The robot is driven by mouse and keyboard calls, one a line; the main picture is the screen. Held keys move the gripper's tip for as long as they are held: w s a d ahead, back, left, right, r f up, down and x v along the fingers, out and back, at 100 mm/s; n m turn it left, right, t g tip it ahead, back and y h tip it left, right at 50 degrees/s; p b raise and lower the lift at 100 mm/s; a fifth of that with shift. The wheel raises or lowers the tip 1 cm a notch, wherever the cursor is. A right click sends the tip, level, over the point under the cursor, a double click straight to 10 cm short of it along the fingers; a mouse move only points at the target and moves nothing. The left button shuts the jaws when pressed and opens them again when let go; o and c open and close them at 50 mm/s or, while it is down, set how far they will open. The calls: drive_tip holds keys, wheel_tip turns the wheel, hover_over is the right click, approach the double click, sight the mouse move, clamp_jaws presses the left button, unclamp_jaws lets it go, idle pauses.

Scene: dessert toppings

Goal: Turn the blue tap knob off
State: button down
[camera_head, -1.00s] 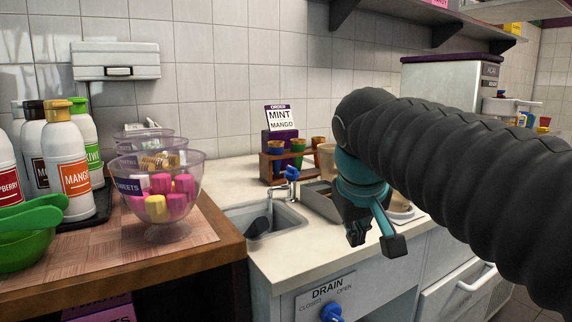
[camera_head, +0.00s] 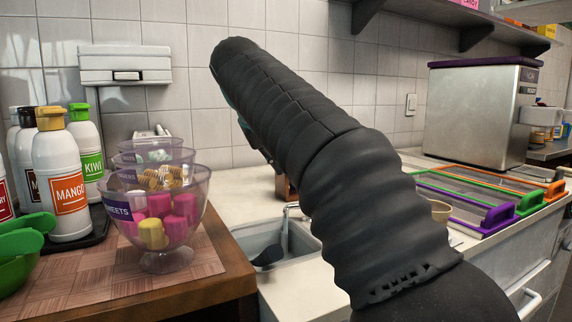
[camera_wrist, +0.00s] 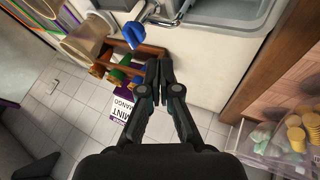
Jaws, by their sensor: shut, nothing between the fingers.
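The blue tap knob (camera_wrist: 135,34) shows in the wrist view at the top, left of the metal spout (camera_wrist: 160,14) by the sink. My gripper (camera_wrist: 160,66) is shut and empty, with its fingertips below and to the right of the knob in the picture and apart from it. In the head view my arm hides the knob and nearly all of my gripper. The sink (camera_head: 262,240) shows left of my arm, with part of the tap (camera_head: 290,207) at its back edge.
A wooden cone rack (camera_wrist: 98,70) and an order sign (camera_wrist: 122,106) stand close to the fingers. Glass bowls of sweets (camera_head: 165,240) and sauce bottles (camera_head: 60,170) are on the left counter. Coloured-handled trays (camera_head: 500,216) lie at the right.

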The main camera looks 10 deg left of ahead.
drive_tip(key=w+d+f, duration=0.4)
drive_tip(key=w+f, duration=0.2)
drive_tip(key=shift+w+d+f, duration=0.15)
drive_tip(key=shift+w+d, duration=0.25)
drive_tip(key=shift+s+d, duration=0.1)
drive_tip(key=shift+d, duration=0.05)
